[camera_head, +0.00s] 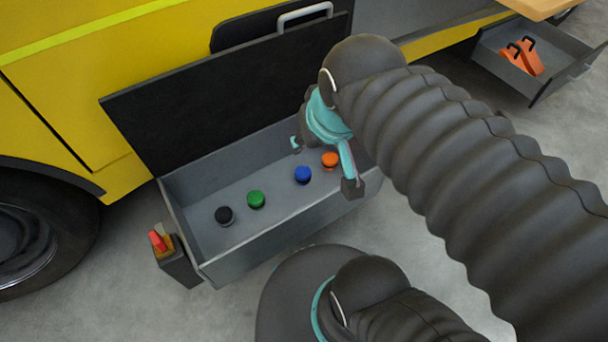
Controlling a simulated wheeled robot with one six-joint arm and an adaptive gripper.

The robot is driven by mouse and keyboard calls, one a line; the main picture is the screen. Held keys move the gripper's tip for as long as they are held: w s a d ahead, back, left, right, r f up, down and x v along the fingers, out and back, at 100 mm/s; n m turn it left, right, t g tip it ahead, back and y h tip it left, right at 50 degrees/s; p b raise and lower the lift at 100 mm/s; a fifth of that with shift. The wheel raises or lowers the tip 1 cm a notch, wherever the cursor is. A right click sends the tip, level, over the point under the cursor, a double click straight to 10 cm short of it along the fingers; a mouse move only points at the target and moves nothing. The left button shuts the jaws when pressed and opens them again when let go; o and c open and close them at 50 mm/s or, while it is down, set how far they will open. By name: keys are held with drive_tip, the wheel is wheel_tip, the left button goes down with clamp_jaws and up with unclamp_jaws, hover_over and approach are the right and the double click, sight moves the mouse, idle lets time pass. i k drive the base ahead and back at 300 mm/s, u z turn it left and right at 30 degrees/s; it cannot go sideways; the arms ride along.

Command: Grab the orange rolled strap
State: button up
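The orange rolled strap (330,159) is a small round roll with a dark lower part. It sits at the right end of an open grey drawer (262,250). My gripper (324,165) is over this end of the drawer, with its teal fingers spread apart. One fingertip shows to the left of the orange strap and the other to its right and nearer the camera. The strap shows between them, and I see no contact. Whether the fingertips are down at the strap's height is hard to tell.
A blue roll (303,175), a green roll (256,199) and a black roll (224,215) stand in a row to the left. A raised black lid (220,95) backs the drawer. A small box (178,262) with red and yellow items hangs at its left end. Orange chocks (523,58) lie far right.

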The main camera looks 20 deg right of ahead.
sight(329, 160)
drive_tip(key=k, duration=1.25)
drive_tip(key=u, duration=0.7)
drive_tip(key=i, duration=1.1)
drive_tip(key=z, duration=0.5)
